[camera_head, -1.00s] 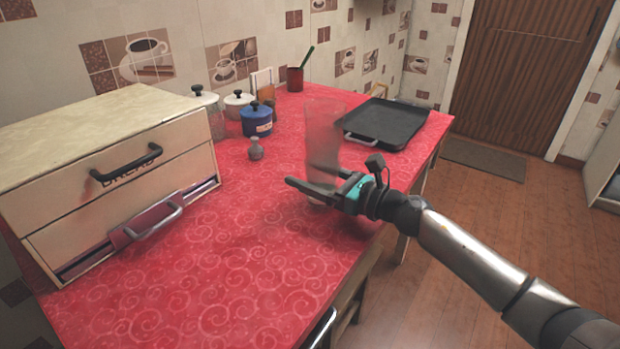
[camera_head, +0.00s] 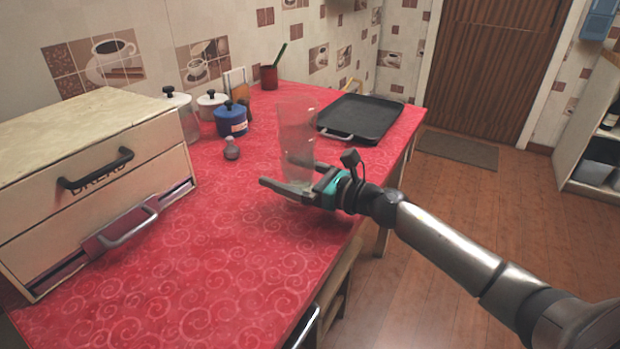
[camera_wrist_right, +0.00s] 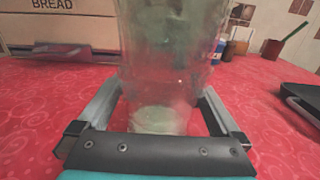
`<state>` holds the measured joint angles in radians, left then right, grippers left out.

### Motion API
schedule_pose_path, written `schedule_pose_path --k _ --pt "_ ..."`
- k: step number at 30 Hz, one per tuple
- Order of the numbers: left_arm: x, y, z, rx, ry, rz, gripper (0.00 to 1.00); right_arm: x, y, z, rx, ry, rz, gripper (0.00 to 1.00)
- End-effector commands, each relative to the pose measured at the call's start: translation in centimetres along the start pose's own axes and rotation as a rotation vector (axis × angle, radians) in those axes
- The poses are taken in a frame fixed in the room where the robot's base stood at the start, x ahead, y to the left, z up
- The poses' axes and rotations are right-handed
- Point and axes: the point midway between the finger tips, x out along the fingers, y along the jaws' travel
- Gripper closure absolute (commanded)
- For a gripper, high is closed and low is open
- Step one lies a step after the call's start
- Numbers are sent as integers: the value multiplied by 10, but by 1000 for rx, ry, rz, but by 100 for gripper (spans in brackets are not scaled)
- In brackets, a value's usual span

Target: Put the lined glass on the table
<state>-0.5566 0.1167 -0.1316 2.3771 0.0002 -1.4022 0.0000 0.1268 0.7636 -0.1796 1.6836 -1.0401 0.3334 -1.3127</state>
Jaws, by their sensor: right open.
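A tall clear lined glass (camera_head: 297,130) stands upright on the red-clothed table (camera_head: 205,255), near its right edge. It also shows in the right wrist view (camera_wrist_right: 165,60), close up between the fingers. My right gripper (camera_head: 288,183) is open and low around the base of the glass, one finger on each side. In the right wrist view my right gripper (camera_wrist_right: 158,105) shows a gap beside the glass's narrower base. Whether a finger touches the glass I cannot tell. My left gripper is not in view.
A bread box (camera_head: 95,185) stands at the left. A small grey shaker (camera_head: 231,148), blue pot (camera_head: 231,120), white pot (camera_head: 211,106) and red cup (camera_head: 269,78) stand behind. A black tray (camera_head: 362,118) lies beyond the glass. The front of the table is clear.

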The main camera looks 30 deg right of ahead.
Motion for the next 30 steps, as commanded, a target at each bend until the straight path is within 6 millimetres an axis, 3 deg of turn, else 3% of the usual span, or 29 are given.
schedule_pose_path --k 24,30 --pt "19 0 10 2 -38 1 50 -104 0 0 3 1 -1 0" --pt "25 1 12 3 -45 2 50 -118 0 1 1 0 0 0"
